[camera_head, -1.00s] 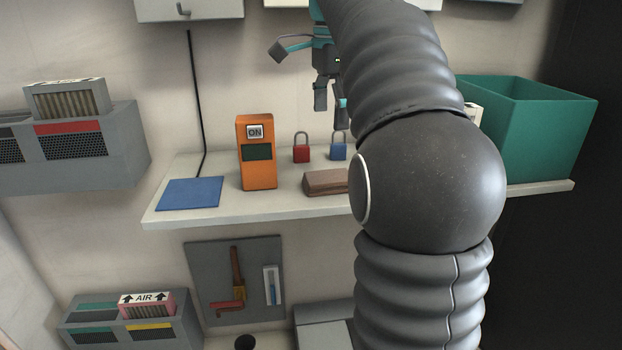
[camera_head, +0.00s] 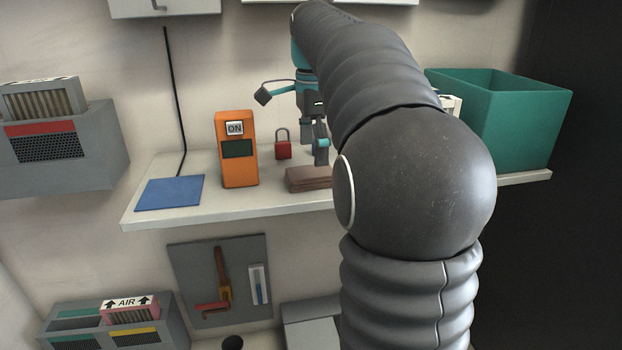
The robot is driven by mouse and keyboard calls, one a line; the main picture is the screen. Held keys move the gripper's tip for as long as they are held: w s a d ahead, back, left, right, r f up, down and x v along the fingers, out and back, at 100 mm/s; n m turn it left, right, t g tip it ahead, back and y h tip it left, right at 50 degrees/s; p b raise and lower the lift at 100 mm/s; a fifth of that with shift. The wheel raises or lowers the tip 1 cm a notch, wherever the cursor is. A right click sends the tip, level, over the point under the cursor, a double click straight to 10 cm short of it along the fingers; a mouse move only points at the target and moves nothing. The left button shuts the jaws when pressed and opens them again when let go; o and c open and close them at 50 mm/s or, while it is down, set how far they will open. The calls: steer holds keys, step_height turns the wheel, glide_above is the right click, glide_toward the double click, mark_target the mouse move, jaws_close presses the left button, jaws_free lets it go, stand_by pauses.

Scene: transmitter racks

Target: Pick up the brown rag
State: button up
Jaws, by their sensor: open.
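The brown rag (camera_head: 308,179) lies folded on the white shelf (camera_head: 232,204), right of the orange device. Its right end is hidden behind my arm. My gripper (camera_head: 321,158) points down just above the rag's right part, with its fingers open. I cannot tell whether a fingertip touches the rag. Part of the gripper is hidden by my arm.
The orange device (camera_head: 238,172) with an ON label and a blue mat (camera_head: 170,192) stand to the left. A red padlock (camera_head: 283,150) is close behind the rag. A green bin (camera_head: 520,120) stands on the shelf's right end.

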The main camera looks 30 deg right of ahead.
mark_target(315, 170)
steer(key=f, duration=0.4)
steer(key=shift+d+f+b, duration=0.2)
steer(key=shift+f+b, duration=0.15)
steer(key=shift+f, duration=0.05)
steer(key=c, duration=1.1)
